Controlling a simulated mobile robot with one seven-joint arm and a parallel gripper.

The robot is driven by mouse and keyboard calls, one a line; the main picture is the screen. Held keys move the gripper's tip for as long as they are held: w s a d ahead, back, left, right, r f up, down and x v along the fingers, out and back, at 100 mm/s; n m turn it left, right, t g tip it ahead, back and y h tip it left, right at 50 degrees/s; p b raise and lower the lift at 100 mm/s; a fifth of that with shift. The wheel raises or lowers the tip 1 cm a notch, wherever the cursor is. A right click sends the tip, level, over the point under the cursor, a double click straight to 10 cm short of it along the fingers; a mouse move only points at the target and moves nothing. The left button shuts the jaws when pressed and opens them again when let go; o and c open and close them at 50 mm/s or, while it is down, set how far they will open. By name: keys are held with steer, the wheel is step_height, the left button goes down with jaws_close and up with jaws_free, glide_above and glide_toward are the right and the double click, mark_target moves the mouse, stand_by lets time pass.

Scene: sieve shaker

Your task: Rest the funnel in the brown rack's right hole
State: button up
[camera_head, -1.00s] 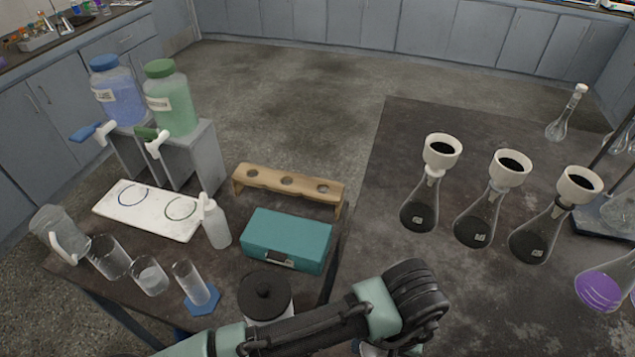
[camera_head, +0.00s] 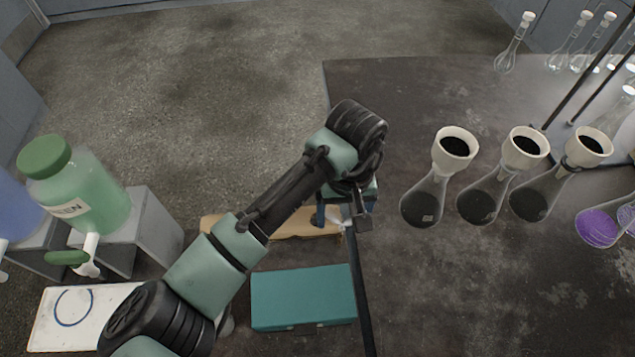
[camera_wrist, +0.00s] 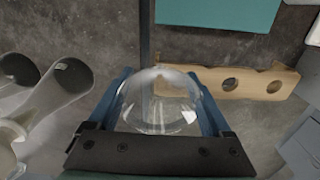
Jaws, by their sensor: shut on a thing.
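The brown rack (camera_head: 285,236) lies on the left bench behind the teal case, partly hidden by my arm in the head view. In the wrist view the rack (camera_wrist: 255,83) shows two holes to the right of the funnel; its remaining hole is hidden behind the funnel and a finger. My gripper (camera_head: 341,214) is shut on the clear glass funnel (camera_wrist: 160,108), with a blue finger on each side. The funnel (camera_head: 338,219) appears over the rack's right end. Its wide mouth faces the wrist camera; its stem is not clear, and I cannot tell whether it touches the rack.
A teal case (camera_head: 303,296) sits in front of the rack. A green jug (camera_head: 85,200) on a grey stand is at the left. Several dark-filled flasks with white cups, one being a flask (camera_head: 425,200), stand on the right bench. A purple flask (camera_head: 600,226) is farther right.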

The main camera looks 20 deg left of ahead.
steer(key=w+a+f+n+b, duration=0.2)
steer(key=a+f+n+b, duration=0.1)
steer(key=a+n, duration=0.1)
steer(key=shift+w+a+f+n, duration=0.15)
steer(key=shift+w+a+n, duration=0.15)
steer(key=shift+a, duration=0.45)
stand_by(0.7)
steer(key=shift+s+d+f+p, duration=0.1)
steer(key=shift+f+p, duration=0.05)
steer(key=shift+p, duration=0.7)
steer(key=shift+f, duration=0.2)
stand_by(0.5)
steer(key=shift+f+b, duration=0.4)
steer(key=shift+f, duration=0.7)
